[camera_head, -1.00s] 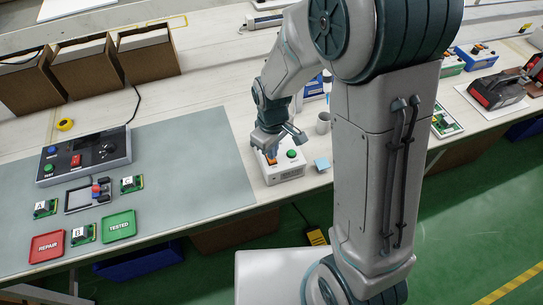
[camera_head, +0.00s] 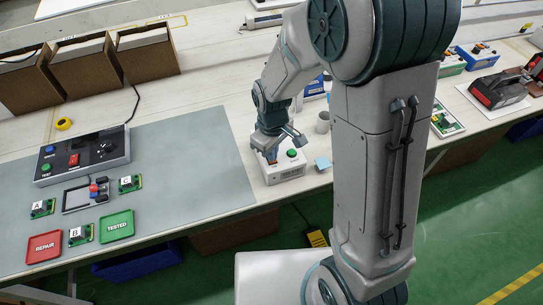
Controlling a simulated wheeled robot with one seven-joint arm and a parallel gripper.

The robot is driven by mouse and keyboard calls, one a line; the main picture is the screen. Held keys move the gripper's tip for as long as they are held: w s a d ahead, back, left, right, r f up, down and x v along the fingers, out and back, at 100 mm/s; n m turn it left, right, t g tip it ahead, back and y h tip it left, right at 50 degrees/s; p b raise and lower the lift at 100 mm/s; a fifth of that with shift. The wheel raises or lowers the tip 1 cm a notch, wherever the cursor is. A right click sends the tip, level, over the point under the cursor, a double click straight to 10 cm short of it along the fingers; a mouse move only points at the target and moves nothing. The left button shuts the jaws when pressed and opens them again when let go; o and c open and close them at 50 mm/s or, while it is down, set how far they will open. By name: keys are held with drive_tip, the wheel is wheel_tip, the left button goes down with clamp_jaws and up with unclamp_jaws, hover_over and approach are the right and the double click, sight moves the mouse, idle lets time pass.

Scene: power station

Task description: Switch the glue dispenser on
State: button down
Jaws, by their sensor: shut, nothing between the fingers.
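A small white box with a green button (camera_head: 292,153), which looks like the glue dispenser (camera_head: 284,173), stands at the front edge of the bench. Dark print shows on its front. My gripper (camera_head: 271,158) points down over the left part of its top, left of the green button. The gripper is shut and holds nothing. Its fingertips are at or just above the box top; I cannot tell if they touch. The gripper hides the left part of the top, where the switch is.
A light blue block (camera_head: 323,163) and a grey cup (camera_head: 323,122) stand right of the box. A grey mat (camera_head: 190,160) lies left, with a control panel (camera_head: 83,157), green tray (camera_head: 117,226) and red tray (camera_head: 44,246). Cardboard bins (camera_head: 85,62) stand behind.

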drive_tip(key=shift+f, duration=0.25)
drive_tip(key=shift+r+p, duration=2.4)
drive_tip(key=shift+r, duration=1.15)
drive_tip(key=s+d+r+m+t, duration=0.3)
drive_tip(key=s+d+r+m, duration=0.6)
drive_tip(key=s+d+r, duration=0.3)
drive_tip(key=v, duration=0.3)
drive_tip(key=shift+r, duration=0.2)
